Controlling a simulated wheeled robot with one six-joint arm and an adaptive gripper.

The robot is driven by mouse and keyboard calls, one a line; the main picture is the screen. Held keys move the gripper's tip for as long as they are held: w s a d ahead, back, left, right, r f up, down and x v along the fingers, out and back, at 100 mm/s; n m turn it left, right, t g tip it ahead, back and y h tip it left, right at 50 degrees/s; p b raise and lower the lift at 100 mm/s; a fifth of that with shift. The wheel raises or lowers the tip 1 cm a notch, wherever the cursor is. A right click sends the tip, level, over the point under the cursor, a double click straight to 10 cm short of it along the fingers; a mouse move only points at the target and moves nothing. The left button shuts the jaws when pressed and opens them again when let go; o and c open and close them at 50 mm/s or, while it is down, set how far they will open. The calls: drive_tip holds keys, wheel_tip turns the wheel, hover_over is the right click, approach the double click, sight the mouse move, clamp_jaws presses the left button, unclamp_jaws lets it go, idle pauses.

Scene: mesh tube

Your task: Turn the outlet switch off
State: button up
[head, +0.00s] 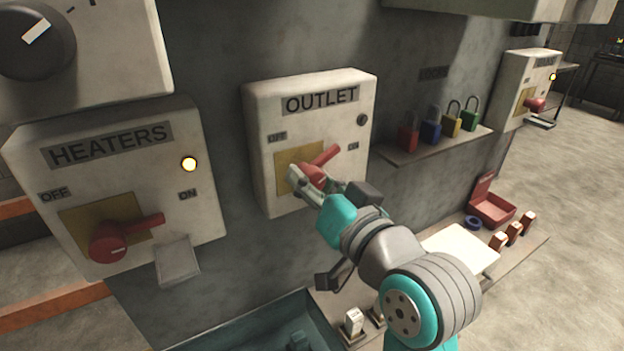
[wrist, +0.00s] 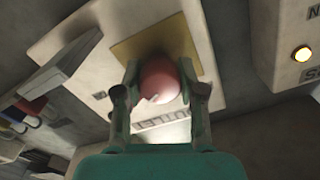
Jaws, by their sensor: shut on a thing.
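The outlet box (head: 265,190) is a pale wall box with a dark lamp at its upper right. Its red switch handle (head: 331,154) sits on a yellow plate (head: 284,158) and points up and right, toward the ON label. My gripper (head: 308,182) is at the handle's hub. In the wrist view, the fingers of my gripper (wrist: 160,84) are shut on the rounded red hub (wrist: 160,76), one on each side. The fingers hide part of the hub and plate in the head view.
The heaters box (head: 120,185), with a lit yellow lamp and red handle, is on the left. A shelf (head: 400,156) with several coloured padlocks is at right. Below is a bench with a white board (head: 460,250) and an open red box (head: 492,208). Another switch box (head: 520,85) stands far right.

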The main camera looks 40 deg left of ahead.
drive_tip(key=n, duration=1.2)
drive_tip(key=shift+n, duration=0.3)
idle(0.4)
drive_tip(key=o, duration=1.2)
drive_tip(key=shift+c, duration=0.2)
drive_tip(key=shift+d, duration=0.15)
drive_tip(key=v, duration=1.1)
drive_tip(key=shift+s+d, duration=0.15)
drive_tip(key=shift+d, duration=0.15)
